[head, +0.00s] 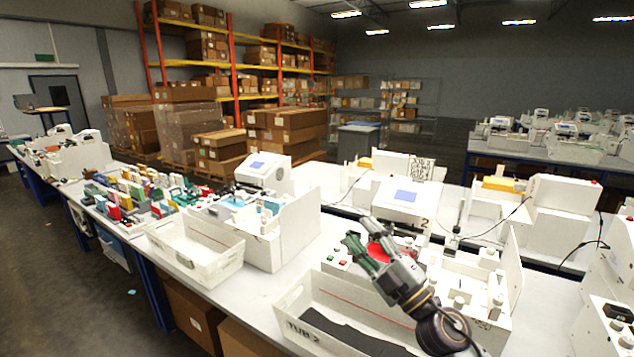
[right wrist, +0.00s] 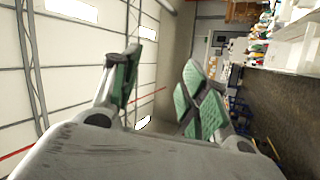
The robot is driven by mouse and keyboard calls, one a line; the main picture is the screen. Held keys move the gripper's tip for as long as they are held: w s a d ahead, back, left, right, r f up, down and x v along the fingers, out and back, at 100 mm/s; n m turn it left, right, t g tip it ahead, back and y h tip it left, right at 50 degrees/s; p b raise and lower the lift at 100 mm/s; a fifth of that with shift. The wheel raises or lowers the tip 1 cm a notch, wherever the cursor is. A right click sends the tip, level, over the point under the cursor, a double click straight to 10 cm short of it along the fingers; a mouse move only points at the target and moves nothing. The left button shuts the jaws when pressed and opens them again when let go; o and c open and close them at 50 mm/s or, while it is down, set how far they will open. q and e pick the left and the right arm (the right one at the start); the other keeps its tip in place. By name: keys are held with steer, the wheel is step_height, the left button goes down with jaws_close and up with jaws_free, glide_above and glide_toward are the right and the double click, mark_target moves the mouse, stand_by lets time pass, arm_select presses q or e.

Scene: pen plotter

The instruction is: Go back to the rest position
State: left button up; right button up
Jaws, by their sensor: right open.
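My right gripper (head: 365,248) is raised above the white table, over the plotter station and the bin marked "TUB 2" in the head view. Its green-padded fingers stand apart with nothing between them. In the right wrist view the open fingers (right wrist: 157,95) show against a pale panelled wall, with the floor and the table edge at the right. The pen plotter (head: 400,200) with a blue screen and the number 2 stands behind the gripper. My left gripper is not in view.
The white bin (head: 290,325) below my right arm holds dark material. Another white bin (head: 195,250) stands farther left, beside a second machine (head: 290,225). Colourful boxes (head: 130,190) crowd the table's left part. The aisle floor (head: 70,270) at the left is mostly clear.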

steer(key=s+d+f+m+g+h, duration=0.2)
steer(key=d+f+m+h, duration=0.6)
steer(key=f, duration=0.3)
steer(key=s+d+f+m+g+h, duration=0.3)
steer(key=d+f+m+h, duration=0.4)
steer(key=f+m+h, duration=0.4)
steer(key=s+a+f+g+y, duration=0.2)
steer(key=s+f+g, duration=0.3)
steer(key=s+f, duration=0.4)
steer(key=s+a+f+g+y, duration=0.1)
steer(key=s+f+g+y, duration=0.2)
steer(key=s+f+g, duration=0.55)
steer(key=s+f+t+b, duration=0.1)
steer(key=s+f+b, duration=0.15)
steer(key=f, duration=1.55)
steer(key=s+f+t+b, duration=0.2)
steer(key=f+b, duration=0.1)
steer(key=f, duration=1.5)
steer(key=s+d+f+g+b, duration=0.1)
steer(key=s+d+f+b, duration=0.1)
steer(key=s+f, duration=0.9)
steer(key=s+d+f+b, duration=0.2)
steer(key=s+d+f, duration=0.2)
steer(key=s+f, duration=0.7)
step_height(320, 180, down, 3)
steer(key=shift+g+h+b, duration=0.3)
steer(key=shift+g, duration=0.05)
